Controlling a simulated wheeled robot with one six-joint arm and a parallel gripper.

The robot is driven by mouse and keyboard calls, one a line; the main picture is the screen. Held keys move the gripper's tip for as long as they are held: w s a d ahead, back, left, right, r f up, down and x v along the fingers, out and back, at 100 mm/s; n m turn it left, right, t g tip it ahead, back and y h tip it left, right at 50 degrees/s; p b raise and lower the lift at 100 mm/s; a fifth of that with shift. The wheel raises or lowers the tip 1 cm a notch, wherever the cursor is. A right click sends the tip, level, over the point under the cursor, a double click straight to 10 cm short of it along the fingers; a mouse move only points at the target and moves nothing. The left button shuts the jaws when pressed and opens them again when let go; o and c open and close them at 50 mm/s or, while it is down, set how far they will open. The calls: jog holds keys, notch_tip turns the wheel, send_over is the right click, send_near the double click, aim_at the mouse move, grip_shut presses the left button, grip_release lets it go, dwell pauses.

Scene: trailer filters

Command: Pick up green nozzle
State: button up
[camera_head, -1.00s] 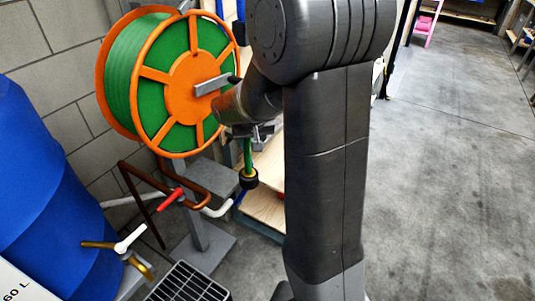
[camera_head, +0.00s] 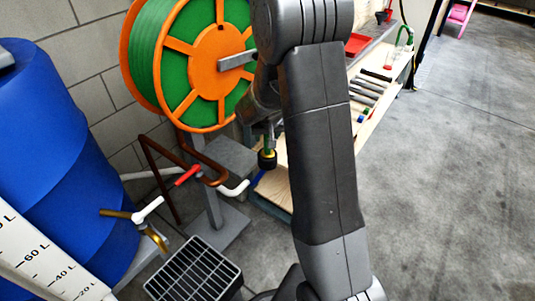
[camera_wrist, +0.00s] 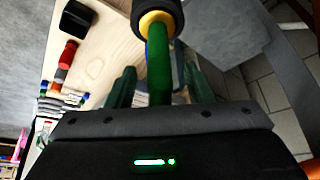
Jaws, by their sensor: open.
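The green nozzle (camera_head: 267,152) hangs upright beside the hose reel in the head view, with a black end and a yellow ring. In the wrist view its green stem (camera_wrist: 159,65) runs between the two dark green fingers of my gripper (camera_wrist: 160,88), and its black and yellow end points to the top edge. My gripper is open, with a finger on each side of the stem. I cannot tell whether either finger touches it. In the head view my arm hides most of the gripper.
A green and orange hose reel (camera_head: 190,60) stands by the wall on a grey post. A blue barrel (camera_head: 60,160) and pipes with red and white valve handles are at left, above a black grate (camera_head: 195,272). A wooden bench (camera_head: 372,100) holds tools. Floor at right is clear.

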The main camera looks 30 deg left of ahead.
jog(key=shift+x, duration=1.1)
grip_shut()
